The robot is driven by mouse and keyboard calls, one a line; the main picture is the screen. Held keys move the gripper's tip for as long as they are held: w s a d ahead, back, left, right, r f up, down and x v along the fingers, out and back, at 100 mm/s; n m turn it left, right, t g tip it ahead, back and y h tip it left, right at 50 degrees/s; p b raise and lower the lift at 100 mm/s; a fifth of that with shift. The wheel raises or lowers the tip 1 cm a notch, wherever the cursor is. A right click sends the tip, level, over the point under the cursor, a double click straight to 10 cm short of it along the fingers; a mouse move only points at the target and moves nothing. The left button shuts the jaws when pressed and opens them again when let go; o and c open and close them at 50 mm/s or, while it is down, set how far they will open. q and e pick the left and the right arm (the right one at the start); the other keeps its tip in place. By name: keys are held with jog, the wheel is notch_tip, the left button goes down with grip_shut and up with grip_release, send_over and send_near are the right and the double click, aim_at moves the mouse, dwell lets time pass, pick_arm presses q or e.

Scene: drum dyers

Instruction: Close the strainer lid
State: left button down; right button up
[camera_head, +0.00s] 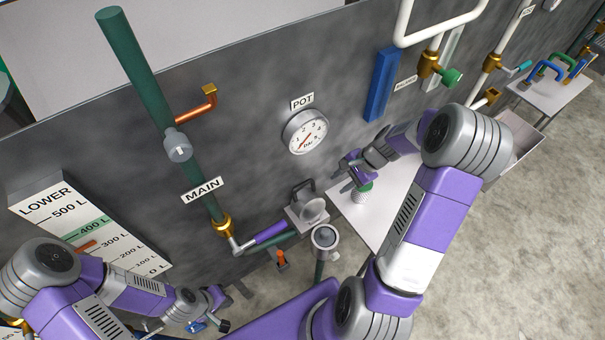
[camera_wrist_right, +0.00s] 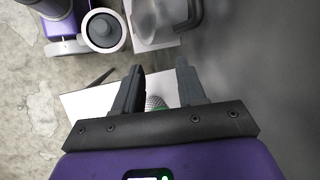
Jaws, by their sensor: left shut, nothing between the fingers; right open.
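A grey round fitting (camera_head: 314,210) with a dark handle stands on a pale base beside the wall, at the middle of the head view. It also shows at the top of the right wrist view (camera_wrist_right: 152,22). I cannot tell for certain whether this is the strainer and its lid. A white mesh piece with a green end (camera_head: 361,194) is on the white table, partly seen between my right fingers in the wrist view (camera_wrist_right: 156,102). My right gripper (camera_head: 349,178) is open and empty above it. My left gripper (camera_head: 217,309) is shut and empty, low at left.
A round cup-like vessel (camera_head: 325,238) with a pale rim stands in front of the fitting. The white table (camera_head: 378,223) is right of it. The green MAIN pipe (camera_head: 187,166) with a purple-handled lever (camera_head: 270,233) runs down the wall. Open floor lies at right.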

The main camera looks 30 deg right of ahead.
aim_at(302, 185)
jog(key=w+a, duration=0.1)
jog(key=a, duration=0.2)
jog(key=w+a+p, duration=0.1)
jog(key=w+a, duration=0.3)
jog(key=a, duration=0.1)
jog(key=shift+w+a+p, duration=0.1)
jog(key=shift+a+p, duration=0.25)
jog(key=shift+w+a+f, duration=0.25)
jog(key=shift+f, duration=0.35)
grip_shut()
